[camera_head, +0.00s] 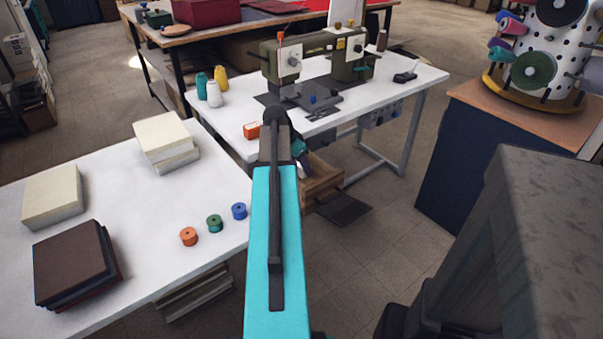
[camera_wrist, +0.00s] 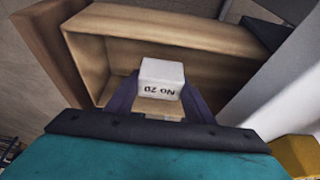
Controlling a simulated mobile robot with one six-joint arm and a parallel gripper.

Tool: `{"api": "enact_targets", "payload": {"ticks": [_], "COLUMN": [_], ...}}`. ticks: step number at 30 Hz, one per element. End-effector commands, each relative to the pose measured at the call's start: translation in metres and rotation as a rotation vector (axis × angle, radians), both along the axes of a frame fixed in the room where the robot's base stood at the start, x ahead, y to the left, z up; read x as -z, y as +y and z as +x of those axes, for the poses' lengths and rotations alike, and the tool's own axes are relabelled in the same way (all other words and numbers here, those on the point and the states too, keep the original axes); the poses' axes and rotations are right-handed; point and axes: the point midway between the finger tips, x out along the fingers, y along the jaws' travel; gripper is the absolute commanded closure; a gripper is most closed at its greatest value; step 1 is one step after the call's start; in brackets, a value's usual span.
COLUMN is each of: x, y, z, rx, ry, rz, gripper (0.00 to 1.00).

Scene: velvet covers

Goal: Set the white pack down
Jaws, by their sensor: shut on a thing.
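The white pack (camera_wrist: 161,80) with dark "No 70" lettering sits between the two fingers of my gripper (camera_wrist: 160,98) in the wrist view. My gripper is shut on it. The pack is in front of an open wooden drawer (camera_wrist: 165,33), whose visible inside is empty. I cannot tell how high the pack is over the drawer floor. In the head view, the drawer (camera_head: 322,187) juts out below the sewing table, and my arm hides part of it and most of my gripper.
The white sewing table (camera_head: 400,93) carries a green sewing machine (camera_head: 290,60), thread spools (camera_head: 214,92) and an orange box (camera_head: 251,130). At left, a white table (camera_head: 130,235) holds cream stacks (camera_head: 166,140), dark covers (camera_head: 72,262) and small spools (camera_head: 214,223). A dark cabinet (camera_head: 440,160) stands at right.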

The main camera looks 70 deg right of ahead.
Motion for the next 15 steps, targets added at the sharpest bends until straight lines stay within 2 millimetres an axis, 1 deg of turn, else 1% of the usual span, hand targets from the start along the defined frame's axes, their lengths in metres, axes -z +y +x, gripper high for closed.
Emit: {"api": "enact_targets", "payload": {"ticks": [4,10,15], "x": [0.01,0.03,0.037], "y": [0.0,0.0,0.0], "z": [0.0,0.0,0.0], "rx": [-0.001,0.001,0.0], "ry": [0.001,0.001,0.0], "rz": [0.002,0.002,0.0], "gripper": [0.78,0.78,0.78]}}
